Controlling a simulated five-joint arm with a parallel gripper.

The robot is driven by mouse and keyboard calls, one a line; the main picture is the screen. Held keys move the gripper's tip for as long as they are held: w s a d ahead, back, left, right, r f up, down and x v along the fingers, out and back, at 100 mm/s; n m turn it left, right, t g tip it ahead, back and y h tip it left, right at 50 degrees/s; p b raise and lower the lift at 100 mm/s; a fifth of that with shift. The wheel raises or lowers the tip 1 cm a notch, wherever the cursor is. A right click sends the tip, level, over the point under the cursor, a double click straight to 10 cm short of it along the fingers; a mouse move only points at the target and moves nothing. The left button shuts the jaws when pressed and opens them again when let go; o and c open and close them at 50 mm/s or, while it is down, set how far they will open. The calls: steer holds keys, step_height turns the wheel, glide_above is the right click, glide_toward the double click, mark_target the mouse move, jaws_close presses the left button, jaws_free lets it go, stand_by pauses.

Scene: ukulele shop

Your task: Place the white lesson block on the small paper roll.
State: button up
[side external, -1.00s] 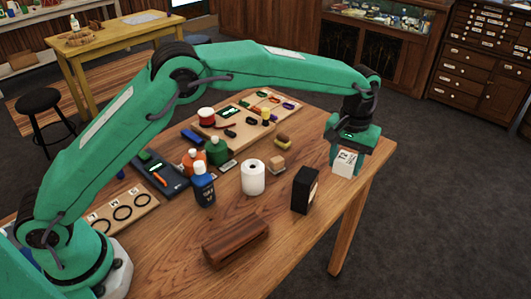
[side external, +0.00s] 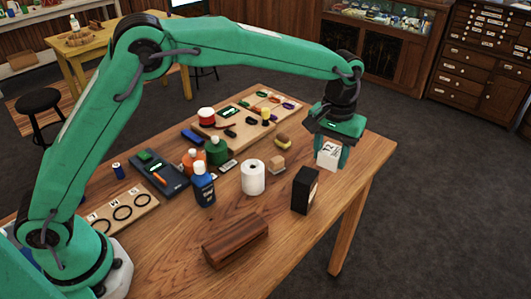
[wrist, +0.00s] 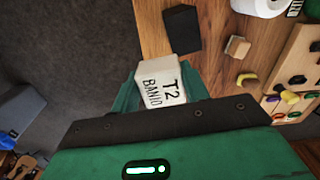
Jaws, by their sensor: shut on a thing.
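The white lesson block (side external: 328,153) is held by my gripper (side external: 330,156) above the right part of the table.
A black box (side external: 305,190) stands right of the roll. A small wooden block (side external: 277,165) and a yellow-brown item (side external: 283,141) lie behind it. A blue bottle (side external: 203,185) is at its left. A dark wood bar (side external: 236,241) lies in front. The table's right end (side external: 365,165) is bare.

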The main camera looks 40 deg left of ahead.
steer(key=s+a+r, duration=0.2)
steer(key=s+a, duration=0.2)
steer(key=s, duration=0.3)
steer(key=s+a+r+m, duration=0.1)
steer(key=s+a+r, duration=0.2)
steer(key=s, duration=0.5)
steer(key=shift+s+a, duration=0.15)
steer(key=shift+a, duration=0.7)
steer(key=shift+f, duration=0.1)
glide_above(250, 168)
step_height(250, 168, down, 7)
steer(key=shift+s, duration=0.1)
steer(key=shift+f, duration=2)
steer(key=shift+f, duration=0.15)
steer(key=o, duration=1)
